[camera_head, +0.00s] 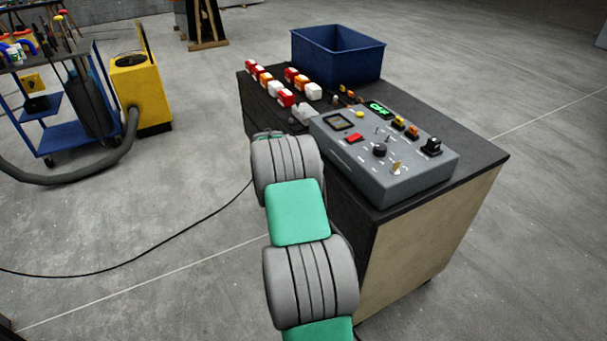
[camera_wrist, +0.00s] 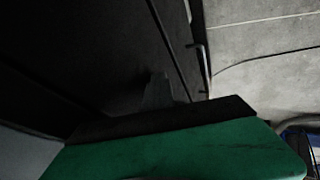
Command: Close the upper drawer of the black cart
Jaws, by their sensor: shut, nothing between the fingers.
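The black cart (camera_head: 470,160) stands right of centre in the head view, with a dark top and a beige side panel. Its drawer front is mostly hidden behind my arm in that view. In the wrist view a dark panel of the cart (camera_wrist: 90,45) fills the left, with a long edge and a thin bar-like handle (camera_wrist: 203,60) beside the bright floor. I cannot tell which drawer this is or how far it stands open. My gripper (camera_wrist: 159,84) is shut and empty, close to the dark panel; contact is unclear. The head view hides it.
On the cart top are a grey control box (camera_head: 385,155), a blue bin (camera_head: 338,57) and several red, orange and white lamps (camera_head: 285,98). A yellow machine (camera_head: 143,92) and a blue trolley (camera_head: 60,135) stand left.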

